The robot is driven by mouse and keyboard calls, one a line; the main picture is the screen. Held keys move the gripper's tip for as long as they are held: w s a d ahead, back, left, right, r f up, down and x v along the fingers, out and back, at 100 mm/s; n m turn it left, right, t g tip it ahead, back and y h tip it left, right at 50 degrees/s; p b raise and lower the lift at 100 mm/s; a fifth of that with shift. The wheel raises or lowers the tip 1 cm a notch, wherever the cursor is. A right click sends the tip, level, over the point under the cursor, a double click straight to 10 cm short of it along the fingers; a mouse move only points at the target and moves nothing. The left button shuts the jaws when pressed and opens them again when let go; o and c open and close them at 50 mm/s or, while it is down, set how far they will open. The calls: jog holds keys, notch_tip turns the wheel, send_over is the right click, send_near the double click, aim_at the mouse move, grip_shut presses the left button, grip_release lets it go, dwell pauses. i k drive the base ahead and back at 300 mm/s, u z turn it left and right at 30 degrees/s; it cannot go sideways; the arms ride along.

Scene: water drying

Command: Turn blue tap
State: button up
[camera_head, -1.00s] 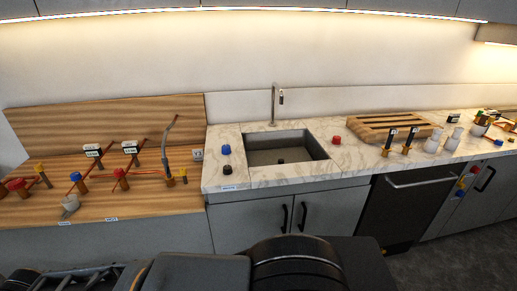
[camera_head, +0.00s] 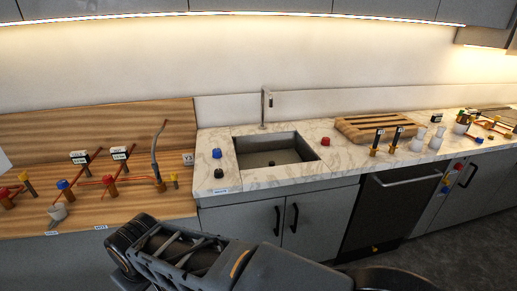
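A blue tap knob (camera_head: 216,153) stands on the marble counter just left of the sink (camera_head: 268,160). A second blue knob (camera_head: 62,184) sits on the pipework over the wooden board at the left. I cannot tell from the picture which one the task means. A red knob (camera_head: 325,141) stands right of the sink. A thin metal faucet (camera_head: 264,105) rises behind the basin. My dark arm crosses the bottom foreground, in front of the cabinets. My gripper's fingers do not show.
A small black object (camera_head: 218,173) sits in front of the blue knob by the sink. A wooden cutting board (camera_head: 365,124) and several bottles stand farther right. Grey cabinets (camera_head: 255,222) and a dark dishwasher (camera_head: 393,208) line the front.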

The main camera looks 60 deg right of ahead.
aim_at(216, 153)
jog(key=z, duration=1.3)
jog(key=i, duration=1)
jog(key=u, duration=0.05)
